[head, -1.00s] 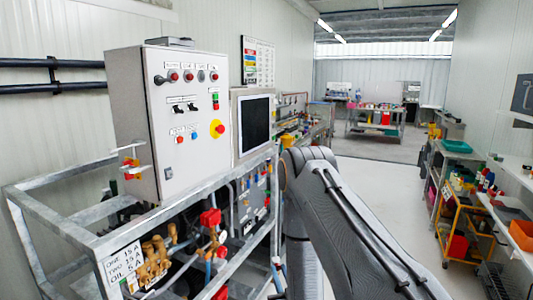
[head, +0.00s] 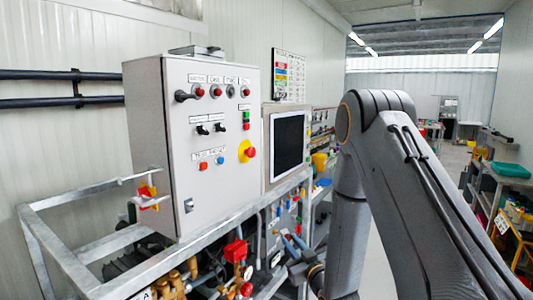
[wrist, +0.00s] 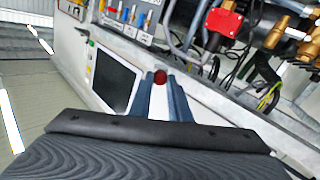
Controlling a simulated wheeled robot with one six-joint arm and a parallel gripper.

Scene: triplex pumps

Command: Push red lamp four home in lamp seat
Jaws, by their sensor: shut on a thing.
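In the wrist view my gripper (wrist: 161,84) is shut on a small round red lamp (wrist: 160,76), held at the fingertips, apart from any panel. In the head view my gripper (head: 289,245) is low, right of and below the grey control box (head: 213,135); the lamp cannot be made out there. The box's top row holds red lamps (head: 199,92), (head: 217,92) and (head: 245,91). Between the last two is a dark grey round fitting without red, which looks like an empty lamp seat (head: 231,91).
A dark screen (head: 288,145) stands right of the box. A galvanised frame (head: 110,290) carries pipes, a red valve part (head: 235,251) and brass fittings below. A yellow-and-red stop button (head: 247,151) sits on the box front. The space before the box front looks clear.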

